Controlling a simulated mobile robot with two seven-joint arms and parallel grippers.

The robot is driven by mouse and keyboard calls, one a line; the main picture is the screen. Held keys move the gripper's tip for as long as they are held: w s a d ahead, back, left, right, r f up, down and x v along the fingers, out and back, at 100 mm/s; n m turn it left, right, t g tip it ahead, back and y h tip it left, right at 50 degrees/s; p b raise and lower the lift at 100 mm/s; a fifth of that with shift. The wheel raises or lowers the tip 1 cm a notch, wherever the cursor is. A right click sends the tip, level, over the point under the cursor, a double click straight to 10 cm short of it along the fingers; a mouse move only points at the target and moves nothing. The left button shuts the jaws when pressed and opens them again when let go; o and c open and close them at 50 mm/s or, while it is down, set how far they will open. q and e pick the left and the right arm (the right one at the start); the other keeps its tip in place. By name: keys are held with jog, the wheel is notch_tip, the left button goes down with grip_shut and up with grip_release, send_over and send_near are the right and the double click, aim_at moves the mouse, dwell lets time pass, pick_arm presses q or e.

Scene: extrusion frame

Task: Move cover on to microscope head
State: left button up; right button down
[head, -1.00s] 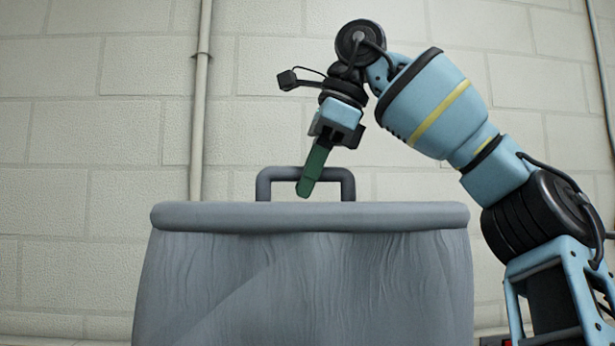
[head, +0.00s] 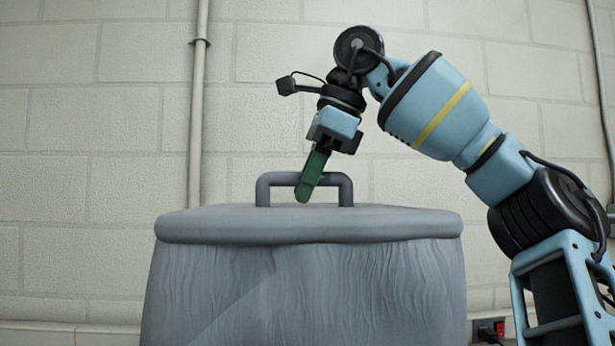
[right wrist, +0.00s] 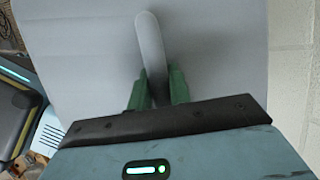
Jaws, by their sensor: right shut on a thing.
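The grey cover (head: 310,285) fills the lower middle of the head view, with a flat padded top and draped, wrinkled sides. Its handle (head: 276,180) is a grey loop standing on the top. My right gripper (head: 307,190) comes down from the upper right with green fingers at the handle. In the right wrist view the fingers (right wrist: 158,90) are shut on the handle bar (right wrist: 150,45), one on each side, above the cover's top (right wrist: 215,50). The microscope head cannot be seen. My left gripper is not in view.
A pale block wall (head: 90,120) with a vertical pipe (head: 198,110) stands behind the cover. A socket with a red switch (head: 490,330) is low at the right. In the right wrist view, partly seen items (right wrist: 22,105) lie at the left edge.

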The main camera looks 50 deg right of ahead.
jog(key=c, duration=1.2)
grip_release()
jog(key=v, duration=0.8)
jog(key=shift+p, duration=0.3)
jog(key=shift+f, duration=0.15)
